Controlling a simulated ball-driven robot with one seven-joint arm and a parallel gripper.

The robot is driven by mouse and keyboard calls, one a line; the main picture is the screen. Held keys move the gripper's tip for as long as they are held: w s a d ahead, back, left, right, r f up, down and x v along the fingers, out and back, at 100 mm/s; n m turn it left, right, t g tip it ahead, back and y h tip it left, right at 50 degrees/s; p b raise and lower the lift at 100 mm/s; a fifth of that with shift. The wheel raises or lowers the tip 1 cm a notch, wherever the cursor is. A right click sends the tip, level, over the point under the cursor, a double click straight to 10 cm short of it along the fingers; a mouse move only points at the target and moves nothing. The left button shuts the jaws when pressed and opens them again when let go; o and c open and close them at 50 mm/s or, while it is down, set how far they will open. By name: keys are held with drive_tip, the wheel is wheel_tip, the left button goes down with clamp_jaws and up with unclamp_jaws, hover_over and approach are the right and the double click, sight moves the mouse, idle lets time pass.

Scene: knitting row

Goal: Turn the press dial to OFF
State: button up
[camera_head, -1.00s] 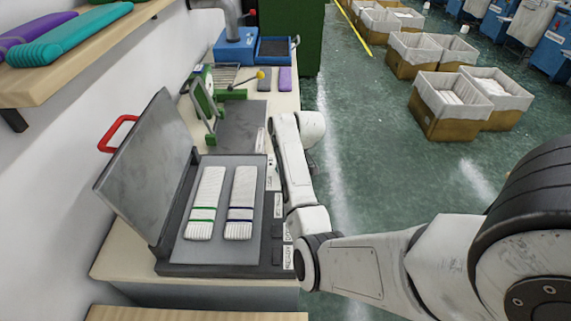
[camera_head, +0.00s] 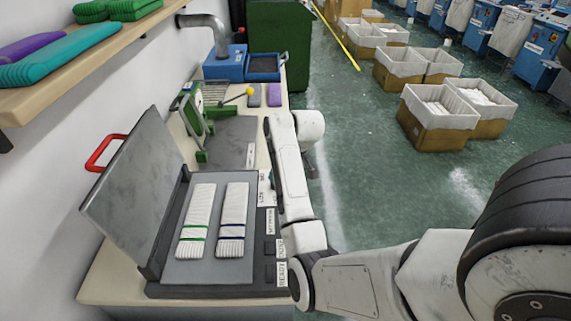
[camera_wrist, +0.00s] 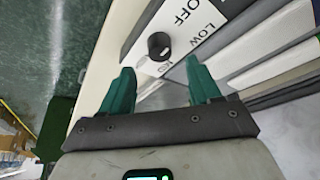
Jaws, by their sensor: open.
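The press dial (camera_wrist: 158,45) is a round black knob on a white label plate (camera_wrist: 196,22) in the wrist view. The plate reads OFF and LOW, with another word partly hidden below the knob. I cannot tell which mark the dial points to. My gripper (camera_wrist: 162,72) is open, with two green fingers either side of the dial's line and nothing between them; the knob lies just beyond the tips. In the head view the grey press (camera_head: 262,190) stands open, its lid (camera_head: 135,195) with a red handle raised. My arm hides the dial and the gripper there.
Two white socks (camera_head: 197,215) (camera_head: 233,215) lie on the press plate. Behind the press are a green device (camera_head: 193,118) with a yellow-tipped lever and blue bins (camera_head: 224,66). A shelf (camera_head: 75,65) overhangs at the left. Open green floor (camera_head: 370,185) lies to the right.

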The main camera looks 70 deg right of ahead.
drive_tip(key=v, duration=0.4)
drive_tip(key=shift+s+r, duration=0.15)
drive_tip(key=shift+r, duration=0.2)
idle(0.3)
